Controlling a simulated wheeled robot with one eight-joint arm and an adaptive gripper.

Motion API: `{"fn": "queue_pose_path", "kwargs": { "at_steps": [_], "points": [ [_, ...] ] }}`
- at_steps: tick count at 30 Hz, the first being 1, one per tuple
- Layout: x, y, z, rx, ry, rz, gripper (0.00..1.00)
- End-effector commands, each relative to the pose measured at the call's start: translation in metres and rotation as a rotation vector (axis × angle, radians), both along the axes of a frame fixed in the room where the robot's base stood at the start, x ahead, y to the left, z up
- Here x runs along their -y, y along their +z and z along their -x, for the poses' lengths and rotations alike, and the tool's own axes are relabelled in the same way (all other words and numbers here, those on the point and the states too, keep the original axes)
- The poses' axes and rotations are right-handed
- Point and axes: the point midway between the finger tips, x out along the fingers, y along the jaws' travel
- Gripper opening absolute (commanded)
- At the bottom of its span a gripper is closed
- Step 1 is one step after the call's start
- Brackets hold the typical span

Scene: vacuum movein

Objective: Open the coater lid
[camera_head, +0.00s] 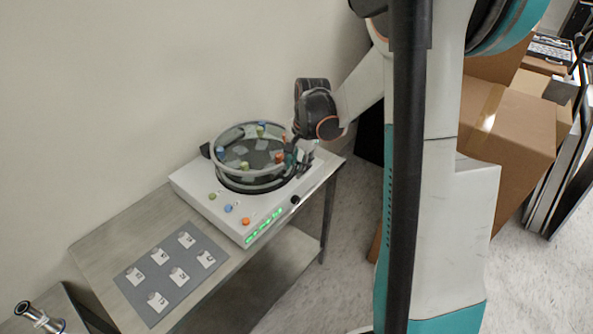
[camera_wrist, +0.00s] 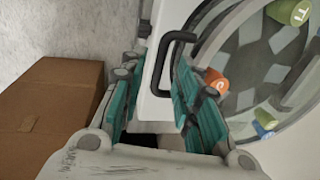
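The coater (camera_head: 215,205) is a white box with a round, dark-based chamber on the table. Its round transparent lid (camera_head: 232,133) sits over the chamber and looks closed; it also fills the right of the wrist view (camera_wrist: 238,32). My gripper (camera_head: 303,158) is at the right side of the coater, beside the lid. In the wrist view my gripper (camera_wrist: 158,82) has its teal-padded fingers apart, with the handle between or just beyond their tips. I cannot tell whether they touch it.
Several coloured caps (camera_head: 279,157) show within the lid's outline. Coloured buttons (camera_head: 228,208) and a green display (camera_head: 263,226) are on the coater's front. A grey mat (camera_head: 148,256) with labelled white pieces lies on the table (camera_head: 100,241). Cardboard boxes (camera_head: 507,130) stand at the right.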

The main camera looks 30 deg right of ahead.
Motion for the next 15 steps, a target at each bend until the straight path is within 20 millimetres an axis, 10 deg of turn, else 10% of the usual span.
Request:
{"fn": "queue_pose_path", "kwargs": {
  "at_steps": [15],
  "points": [
    [-0.0009, -0.0147, -0.0026, 0.000, 0.000, 0.000, 0.25]
  ]
}}
